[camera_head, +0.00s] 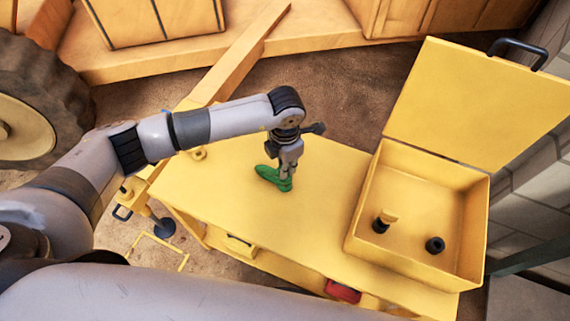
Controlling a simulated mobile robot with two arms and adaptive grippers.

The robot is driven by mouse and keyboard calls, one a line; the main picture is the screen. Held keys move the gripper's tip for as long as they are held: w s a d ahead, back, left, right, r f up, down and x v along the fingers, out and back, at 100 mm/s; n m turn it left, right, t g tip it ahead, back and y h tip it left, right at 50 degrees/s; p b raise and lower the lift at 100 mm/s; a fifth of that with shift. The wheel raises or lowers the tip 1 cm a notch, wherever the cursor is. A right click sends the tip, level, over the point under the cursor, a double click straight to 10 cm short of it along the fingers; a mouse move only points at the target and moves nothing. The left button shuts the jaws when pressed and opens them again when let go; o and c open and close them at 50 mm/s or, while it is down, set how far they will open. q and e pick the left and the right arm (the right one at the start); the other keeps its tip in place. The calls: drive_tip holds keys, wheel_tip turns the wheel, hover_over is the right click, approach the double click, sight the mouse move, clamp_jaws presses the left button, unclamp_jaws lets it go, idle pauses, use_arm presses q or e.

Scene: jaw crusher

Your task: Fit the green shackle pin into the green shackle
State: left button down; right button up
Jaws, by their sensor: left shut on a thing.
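My left gripper (287,176) reaches down over the yellow bench top and is shut on a green object at its fingertips. The green shackle (268,173) appears as a rounded green shape at the fingers, on or just above the bench surface. A further green part (286,187) shows right below the fingertips. It is too small to tell whether this is the green shackle pin or part of the shackle, or whether the two are joined. My right gripper is not in view.
An open yellow box (365,215) with a raised lid (480,100) stands at the bench's right end. It holds two dark cylindrical parts (381,224) (435,245). The yellow bench top (215,185) is clear around the gripper. A red item (342,291) sits at the front edge.

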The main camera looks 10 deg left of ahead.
use_arm(q)
drive_tip(key=shift+f+b, duration=0.65)
drive_tip(key=shift+f, duration=0.1)
drive_tip(key=c, duration=1.6)
unclamp_jaws()
drive_tip(key=shift+o, duration=0.2)
drive_tip(key=shift+r, duration=0.1)
wheel_tip(320, 180, up, 12)
drive_tip(key=shift+f, duration=0.1)
